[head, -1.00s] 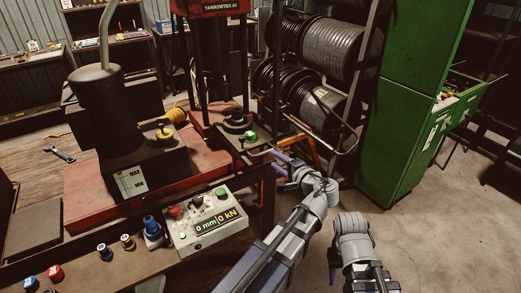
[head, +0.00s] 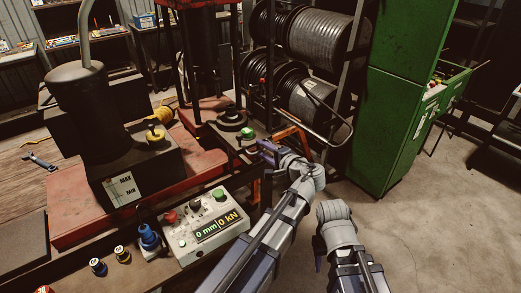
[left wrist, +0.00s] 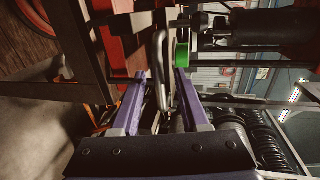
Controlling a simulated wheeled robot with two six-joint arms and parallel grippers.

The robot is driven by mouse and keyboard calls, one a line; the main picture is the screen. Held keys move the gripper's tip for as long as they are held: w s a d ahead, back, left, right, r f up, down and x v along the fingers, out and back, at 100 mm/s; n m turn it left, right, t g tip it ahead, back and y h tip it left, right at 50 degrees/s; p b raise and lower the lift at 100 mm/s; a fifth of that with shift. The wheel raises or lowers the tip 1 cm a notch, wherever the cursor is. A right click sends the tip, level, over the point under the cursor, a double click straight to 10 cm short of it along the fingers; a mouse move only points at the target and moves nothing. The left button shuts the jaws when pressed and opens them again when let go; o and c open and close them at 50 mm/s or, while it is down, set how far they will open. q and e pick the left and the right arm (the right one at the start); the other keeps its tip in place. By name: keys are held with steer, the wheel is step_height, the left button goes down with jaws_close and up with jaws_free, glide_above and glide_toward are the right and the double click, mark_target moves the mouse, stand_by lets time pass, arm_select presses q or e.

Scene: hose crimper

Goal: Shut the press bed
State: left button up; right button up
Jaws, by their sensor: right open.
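The dark press bed (head: 232,143) juts out from the red press frame (head: 212,102), with a round black die (head: 232,120) and a green-topped knob (head: 247,132) on it. My left gripper (head: 265,150) is at the bed's front right edge. In the left wrist view, its purple fingers (left wrist: 160,76) are apart, with a grey metal bar handle (left wrist: 160,62) between them; contact cannot be told. In the head view the gripper mostly hides the handle. My right gripper (head: 318,256) hangs low at the right, away from the bed.
Hose reels (head: 318,45) on a rack and a green cabinet (head: 395,110) stand at the back right. The floor (head: 430,230) at the right is clear.

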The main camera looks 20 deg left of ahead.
arm_select(q)
jaws_close()
stand_by(1.3)
